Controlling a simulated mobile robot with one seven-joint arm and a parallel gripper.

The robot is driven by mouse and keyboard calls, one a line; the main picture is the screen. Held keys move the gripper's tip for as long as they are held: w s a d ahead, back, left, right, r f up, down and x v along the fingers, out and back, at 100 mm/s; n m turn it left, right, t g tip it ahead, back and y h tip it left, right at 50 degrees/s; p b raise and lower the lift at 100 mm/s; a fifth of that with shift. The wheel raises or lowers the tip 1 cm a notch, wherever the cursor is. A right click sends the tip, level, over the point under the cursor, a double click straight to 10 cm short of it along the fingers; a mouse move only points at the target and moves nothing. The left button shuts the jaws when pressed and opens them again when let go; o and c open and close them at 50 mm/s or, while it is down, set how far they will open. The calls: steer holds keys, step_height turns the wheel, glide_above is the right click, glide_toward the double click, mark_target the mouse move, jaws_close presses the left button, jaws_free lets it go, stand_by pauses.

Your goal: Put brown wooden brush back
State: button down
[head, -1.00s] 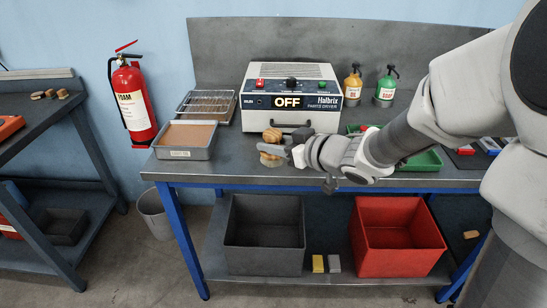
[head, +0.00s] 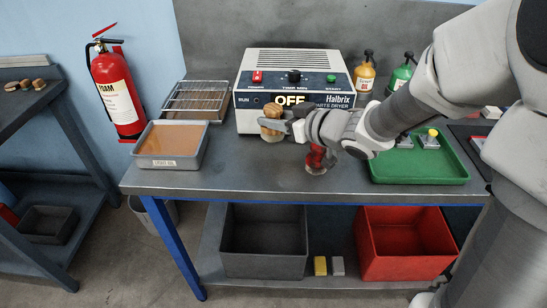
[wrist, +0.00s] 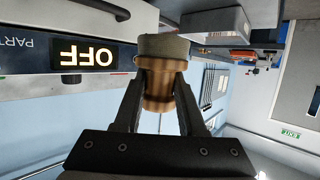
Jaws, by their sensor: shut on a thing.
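My gripper (head: 273,128) is shut on the brown wooden brush (head: 271,112), holding it in front of the dryer's left half, clear of the bench. In the wrist view, the two fingers of my gripper (wrist: 160,88) clasp the brush's turned wooden handle (wrist: 157,78), and its grey bristle end (wrist: 163,46) points away from my palm. The brush looks roughly upright in the head view, with the fingers covering part of it.
A grey tray of brown liquid (head: 142,162) and a wire rack (head: 192,85) stand left of the parts dryer (head: 300,62). A red-handled tool (head: 317,160) stands below my wrist. A green tray (head: 418,180) lies right. The bench's front middle (head: 260,178) is clear.

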step_height(320, 180, down, 10)
steer(key=b, duration=0.4)
steer(key=shift+b, duration=0.3)
steer(key=shift+f, duration=0.15)
steer(key=shift+c, duration=2.4)
jaws_free()
